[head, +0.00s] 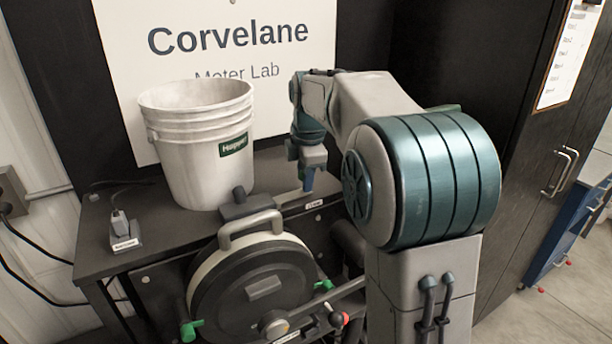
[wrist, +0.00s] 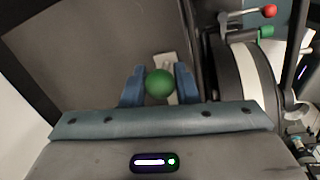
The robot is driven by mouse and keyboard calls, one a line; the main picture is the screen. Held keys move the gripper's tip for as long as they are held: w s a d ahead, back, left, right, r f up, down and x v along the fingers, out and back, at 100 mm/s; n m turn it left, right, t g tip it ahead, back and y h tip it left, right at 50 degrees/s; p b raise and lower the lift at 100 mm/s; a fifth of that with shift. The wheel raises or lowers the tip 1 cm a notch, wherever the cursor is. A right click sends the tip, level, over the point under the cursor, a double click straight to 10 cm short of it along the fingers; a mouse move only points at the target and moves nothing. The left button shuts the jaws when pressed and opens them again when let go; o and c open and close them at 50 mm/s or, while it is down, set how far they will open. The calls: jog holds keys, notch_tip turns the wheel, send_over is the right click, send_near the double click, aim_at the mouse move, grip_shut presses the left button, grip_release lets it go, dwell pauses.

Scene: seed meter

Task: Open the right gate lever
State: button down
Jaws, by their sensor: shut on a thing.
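My gripper (head: 307,181) is low over the right side of the dark bench top, beside the round seed meter. In the wrist view its two blue fingers (wrist: 160,86) are shut on a round green knob (wrist: 159,83). A pale lever part (wrist: 168,64) shows just beyond the knob, and I take this to be the right gate lever. In the head view a light grey strip (head: 291,196) lies beside my gripper, with a small label (head: 314,204) at the bench edge. The knob is hidden there by my gripper. How far the lever is turned cannot be told.
The round seed meter (head: 262,289) with its grey handle stands in front of the bench. A red-knobbed lever (head: 338,319) and green clips (head: 190,330) are close by. A white bucket (head: 199,150) stands left of my gripper. A small grey lever unit (head: 122,236) sits at far left.

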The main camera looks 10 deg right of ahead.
jog(key=shift+a, duration=0.25)
jog(key=c, duration=1.2)
grip_release()
jog(key=shift+s+a, duration=0.1)
jog(key=s+r, duration=0.1)
jog(key=r, duration=0.8)
jog(key=s+r, duration=0.1)
jog(key=r, duration=0.3)
jog(key=shift+s+r, duration=0.3)
jog(key=s+f+m, duration=0.6)
jog(key=s+f, duration=0.1)
jog(key=s, duration=0.1)
jog(key=s+f+m+t, duration=0.1)
jog(key=s+f+m, duration=0.5)
jog(key=s, duration=0.3)
jog(key=s+f+m, duration=0.6)
jog(key=s+f, duration=0.2)
jog(key=shift+s+d+f+m, duration=0.1)
jog(key=shift+s+d+m, duration=0.1)
jog(key=shift+m, duration=0.1)
